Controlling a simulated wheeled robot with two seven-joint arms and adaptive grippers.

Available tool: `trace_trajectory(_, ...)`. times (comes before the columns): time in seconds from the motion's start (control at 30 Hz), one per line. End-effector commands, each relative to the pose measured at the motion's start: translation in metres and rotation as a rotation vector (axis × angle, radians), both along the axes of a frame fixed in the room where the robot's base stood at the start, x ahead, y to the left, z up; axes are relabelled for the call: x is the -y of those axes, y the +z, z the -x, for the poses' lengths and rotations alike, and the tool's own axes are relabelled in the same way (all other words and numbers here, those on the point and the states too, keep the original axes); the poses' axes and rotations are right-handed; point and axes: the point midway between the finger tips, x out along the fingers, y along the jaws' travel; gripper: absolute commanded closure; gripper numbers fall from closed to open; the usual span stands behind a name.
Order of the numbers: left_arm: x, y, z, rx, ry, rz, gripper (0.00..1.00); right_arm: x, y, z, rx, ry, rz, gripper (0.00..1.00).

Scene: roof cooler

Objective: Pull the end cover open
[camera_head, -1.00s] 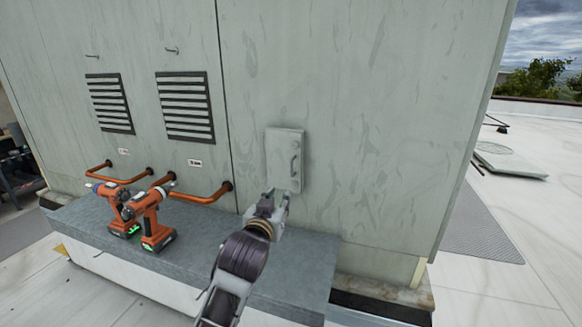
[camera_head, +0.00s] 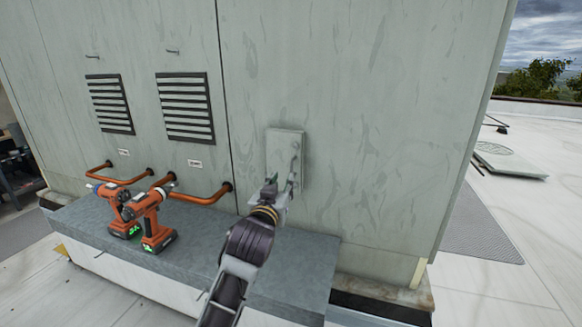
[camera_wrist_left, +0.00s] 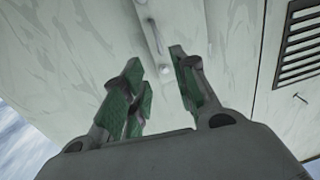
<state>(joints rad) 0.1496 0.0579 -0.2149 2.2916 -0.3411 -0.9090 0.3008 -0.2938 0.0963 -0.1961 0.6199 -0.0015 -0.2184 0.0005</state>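The end cover (camera_head: 279,152) is a small pale grey-green rectangular panel on the front wall of the large cabinet. Its slim handle runs upright near the panel's right edge and is partly hidden by my gripper in the head view. The handle (camera_wrist_left: 150,34) shows in the left wrist view, with a small round end or knob below it. My left gripper (camera_head: 282,180) is in front of the lower part of the cover. In the left wrist view its green-padded fingers (camera_wrist_left: 157,60) are spread, with nothing between them; the handle lies beyond the tips. My right gripper is not in view.
Two orange cordless drills (camera_head: 153,220) stand on the grey ledge (camera_head: 205,252) below the cabinet wall. Two louvred vents (camera_head: 184,108) are at the upper left. The wall right of the cover is clear.

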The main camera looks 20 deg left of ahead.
Motion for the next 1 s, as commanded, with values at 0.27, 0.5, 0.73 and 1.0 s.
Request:
trace_trajectory(0.27, -0.002, 0.001, -0.028, 0.001, 0.0, 0.0, 0.71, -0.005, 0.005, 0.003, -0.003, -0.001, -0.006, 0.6)
trace_trajectory(0.5, -0.004, 0.001, -0.051, 0.0, 0.0, 0.0, 0.71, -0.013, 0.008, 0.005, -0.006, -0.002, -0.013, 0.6)
trace_trajectory(0.73, -0.005, 0.002, -0.073, 0.001, 0.001, 0.0, 0.71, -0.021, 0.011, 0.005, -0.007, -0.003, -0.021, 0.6)
trace_trajectory(1.0, -0.007, 0.001, -0.098, 0.0, 0.001, 0.001, 0.71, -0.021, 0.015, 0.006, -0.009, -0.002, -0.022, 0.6)
